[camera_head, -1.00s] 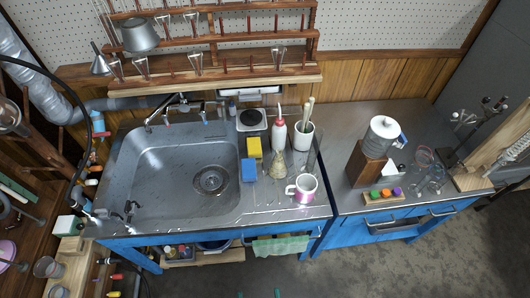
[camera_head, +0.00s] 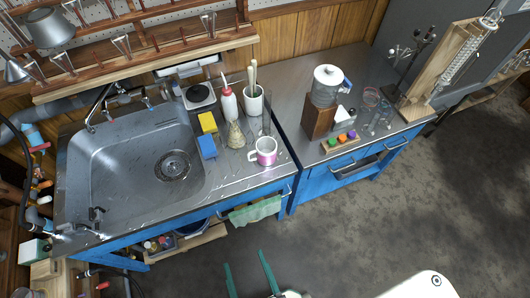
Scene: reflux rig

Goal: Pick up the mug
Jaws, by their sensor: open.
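The mug (camera_head: 266,156) is white with a pink lower part. It stands upright on the steel counter near its front edge, to the right of the sink, with its handle to the left. My gripper (camera_head: 248,272) is at the bottom of the picture, in front of the counter and well apart from the mug. Its two teal fingers are spread with nothing visible between them.
A brush (camera_head: 235,136), blue sponge (camera_head: 207,147), yellow sponge (camera_head: 208,123), squeeze bottle (camera_head: 229,104) and white pot (camera_head: 253,101) stand behind and left of the mug. The sink (camera_head: 130,160) lies further left. A green towel (camera_head: 254,211) hangs below the counter front.

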